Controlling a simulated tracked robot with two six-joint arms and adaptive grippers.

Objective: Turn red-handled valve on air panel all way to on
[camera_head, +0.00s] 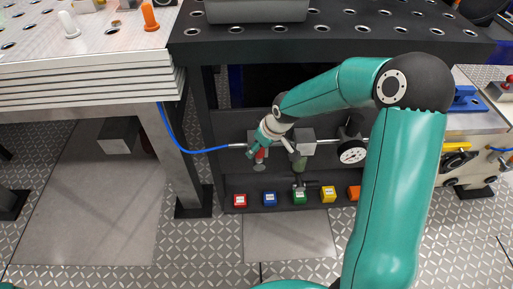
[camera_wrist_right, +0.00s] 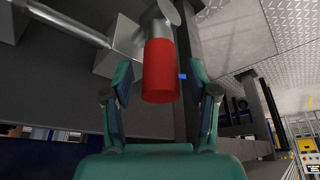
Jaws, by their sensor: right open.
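The red valve handle (camera_head: 260,156) shows on the air panel (camera_head: 228,165) under the black table, near the end of the blue hose. In the right wrist view the red handle (camera_wrist_right: 160,72) is a red cylinder with a grey metal end, standing between the two fingers. My right gripper (camera_head: 266,146) reaches in from the right and is over the handle. In the right wrist view my right gripper (camera_wrist_right: 160,85) is open, with a gap visible on both sides of the handle. The valve body is partly hidden by the gripper. My left gripper is not in view.
A blue hose (camera_head: 190,148) runs into the panel from the left. A grey block (camera_head: 304,141) and a round gauge (camera_head: 352,154) are right of the handle. Coloured buttons, including a red one (camera_head: 240,200), line the lower shelf. The perforated black tabletop (camera_head: 330,45) overhangs the panel.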

